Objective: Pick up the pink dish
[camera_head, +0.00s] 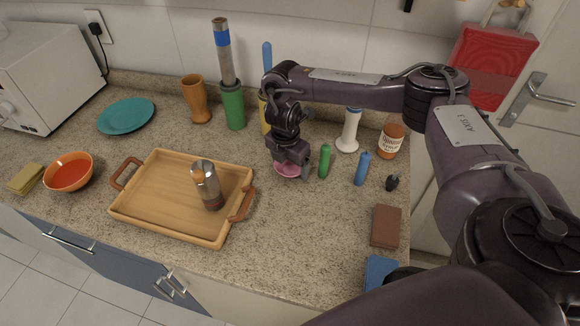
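The pink dish (285,171) lies on the granite counter, right of the wooden tray. It is small and mostly hidden under my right gripper (291,166). My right gripper points down at the dish, with its fingers at or just over it. I cannot tell whether the fingers touch the dish or how far apart they are. My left gripper is not in view.
A green bottle (325,161) and a blue bottle (362,169) stand close to the right of the gripper. A wooden tray (150,204) holding a metal shaker (206,184) is to the left. The counter in front of the dish is clear.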

